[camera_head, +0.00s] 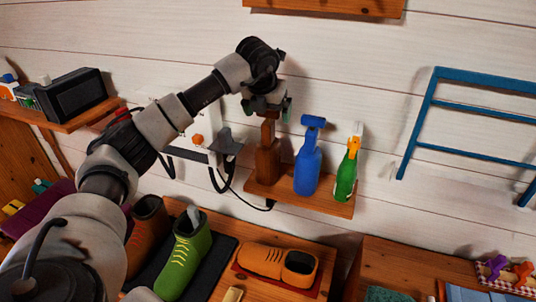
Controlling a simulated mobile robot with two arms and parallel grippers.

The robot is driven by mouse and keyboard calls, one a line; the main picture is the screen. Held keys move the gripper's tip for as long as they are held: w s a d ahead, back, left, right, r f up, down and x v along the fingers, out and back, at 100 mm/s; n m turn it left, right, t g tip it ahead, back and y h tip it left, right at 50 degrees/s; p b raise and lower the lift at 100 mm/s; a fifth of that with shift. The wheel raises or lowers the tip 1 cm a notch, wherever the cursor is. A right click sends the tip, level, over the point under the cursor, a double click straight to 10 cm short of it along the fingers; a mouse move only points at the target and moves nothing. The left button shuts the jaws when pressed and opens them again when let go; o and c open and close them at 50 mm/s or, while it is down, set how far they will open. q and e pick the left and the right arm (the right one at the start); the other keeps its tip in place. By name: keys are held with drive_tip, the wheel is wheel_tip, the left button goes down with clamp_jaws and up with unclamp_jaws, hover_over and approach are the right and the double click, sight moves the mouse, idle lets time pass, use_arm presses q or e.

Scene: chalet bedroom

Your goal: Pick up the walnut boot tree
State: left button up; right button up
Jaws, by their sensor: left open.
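A brown, wood-coloured upright piece (268,160), which looks like the walnut boot tree, stands at the left end of a small wooden wall shelf (318,203). It has a wide lower body and a narrower upper part. My left gripper (268,108) points down right over its top, with the jaws open and a finger to each side. The gripper hides the very top of the piece; I cannot tell whether the fingers touch it. My right gripper is not in view.
A blue spray bottle (307,165) and a green bottle (347,172) stand close to the right on the same shelf. A white wall box with cables (197,137) is just left.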

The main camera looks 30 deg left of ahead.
use_arm(q)
drive_tip(key=c, duration=1.5)
